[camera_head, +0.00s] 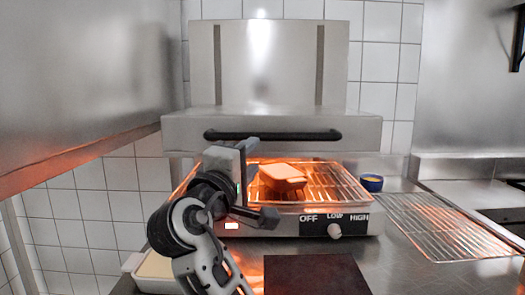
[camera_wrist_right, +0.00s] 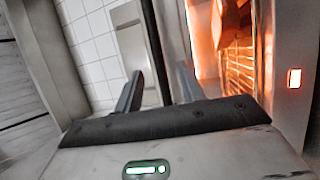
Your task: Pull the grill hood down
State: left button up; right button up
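The grill hood (camera_head: 275,122) is a raised steel cover with a long black handle (camera_head: 300,136) along its front, above the glowing grill. My right gripper (camera_head: 246,146) is just under and in front of the left part of the handle. In the right wrist view, its dark fingers (camera_wrist_right: 158,90) stand apart, and the black handle (camera_wrist_right: 154,40) runs between them in the picture. I cannot tell whether they touch it. The left gripper is not in view.
An orange-lit food piece (camera_head: 283,176) lies on the grill rack (camera_head: 335,187). The control panel has a knob (camera_head: 334,230). A small blue bowl (camera_head: 371,183) and a wire rack (camera_head: 440,225) are at right. A dark board (camera_head: 315,275) lies in front. A steel panel (camera_head: 80,80) is at left.

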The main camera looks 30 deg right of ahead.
jog(key=v, duration=0.5)
jog(key=shift+s+a+f, duration=0.1)
jog(key=shift+s+a, duration=0.05)
jog(key=shift+a, duration=0.1)
